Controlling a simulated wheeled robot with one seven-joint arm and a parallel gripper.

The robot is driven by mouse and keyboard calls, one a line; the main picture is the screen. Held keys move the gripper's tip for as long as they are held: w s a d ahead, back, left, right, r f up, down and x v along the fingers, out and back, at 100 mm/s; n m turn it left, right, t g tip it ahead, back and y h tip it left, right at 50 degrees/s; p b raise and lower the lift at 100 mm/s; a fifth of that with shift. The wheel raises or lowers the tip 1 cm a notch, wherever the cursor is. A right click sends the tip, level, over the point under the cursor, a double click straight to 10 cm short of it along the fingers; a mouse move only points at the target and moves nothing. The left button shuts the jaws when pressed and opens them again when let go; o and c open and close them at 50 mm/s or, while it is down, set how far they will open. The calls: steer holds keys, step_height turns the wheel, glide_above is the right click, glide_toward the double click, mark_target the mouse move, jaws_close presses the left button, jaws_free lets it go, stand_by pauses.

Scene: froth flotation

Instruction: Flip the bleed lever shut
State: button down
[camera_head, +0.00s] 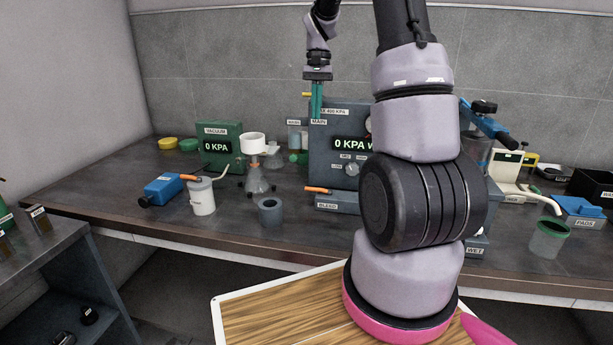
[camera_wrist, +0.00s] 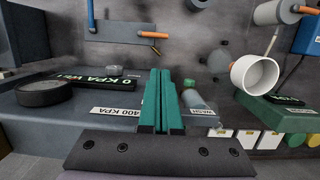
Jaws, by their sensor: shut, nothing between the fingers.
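The bleed lever (camera_head: 318,190) has an orange grip and lies about level, above the BLEED label (camera_head: 327,206) at the foot of the blue-grey pressure unit (camera_head: 325,145). My gripper (camera_head: 316,116) is up at the top left of that unit, by the MAIN label, well above the bleed lever and apart from it. Its green fingers are together and hold nothing. In the wrist view the fingers (camera_wrist: 163,84) are closed side by side. An orange-gripped lever (camera_wrist: 153,35) shows beyond them; I cannot tell for sure which lever it is.
Another orange grip (camera_head: 307,94) is close to my gripper. The unit's display reads 0 KPA. A green vacuum box (camera_head: 219,146), a white-topped flask (camera_head: 256,172), a grey cup (camera_head: 270,211) and a white canister (camera_head: 202,197) stand left. My arm hides the unit's right side.

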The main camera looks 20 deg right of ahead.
mark_target(315, 189)
steer(key=s+f, duration=0.1)
steer(key=f, duration=0.5)
steer(key=s+a+f, duration=0.1)
steer(key=f, duration=0.6)
steer(key=s+a+f, duration=0.1)
steer(key=f, duration=0.5)
steer(key=shift+s+a+f, duration=0.1)
steer(key=shift+s+f, duration=0.05)
steer(key=shift+f, duration=0.15)
